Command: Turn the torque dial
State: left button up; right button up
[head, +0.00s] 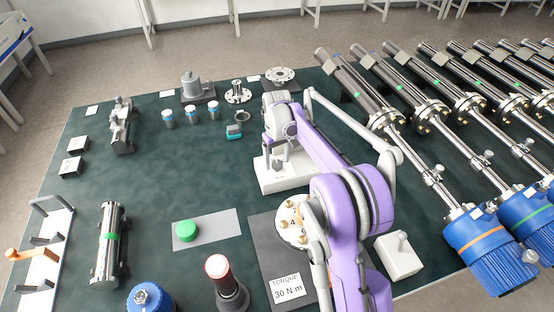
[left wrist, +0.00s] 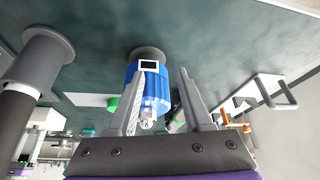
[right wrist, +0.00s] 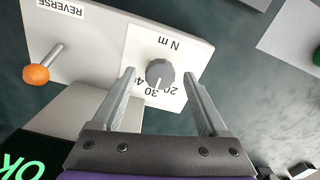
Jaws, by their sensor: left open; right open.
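The torque dial (right wrist: 160,73) is a dark grey round knob on a white plate marked "N m", with 20, 30 and part of 40 readable. A light pointer line on it points towards the numbers, near 30. My right gripper (right wrist: 159,76) is open, with one finger on each side of the knob and visible gaps; contact cannot be told. In the head view my right arm reaches over the white box (head: 290,182) and hides the dial. A card (head: 287,289) reads "TORQUE 30 N m". My left gripper (left wrist: 158,77) is open, a blue-capped part (left wrist: 152,88) showing beyond its fingers.
On the panel are a "REVERSE" label (right wrist: 60,8) and an orange-knobbed lever (right wrist: 37,74). A green "OK" display (right wrist: 25,172) is nearby. A green disc (head: 187,231), a red-topped post (head: 228,285) and a steel cylinder (head: 109,243) stand on the left and front of the table.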

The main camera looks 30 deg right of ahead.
aim_at(277, 163)
notch_tip(277, 163, up, 11)
jog(key=shift+p, duration=0.4)
jog(key=shift+f, duration=0.15)
jog(key=s+a+r+t+p, duration=0.2)
jog(key=s+a+r+t, duration=0.1)
jog(key=s+a, duration=0.9)
jog(key=s+a+f+t+p, duration=0.1)
jog(key=s+a+f, duration=0.1)
jog(key=s, duration=0.6)
jog(key=s+a+f+t, duration=0.1)
jog(key=s+f, duration=0.4)
jog(key=s, duration=0.4)
jog(key=shift+s+a+p, duration=0.15)
jog(key=shift+a+p, duration=0.25)
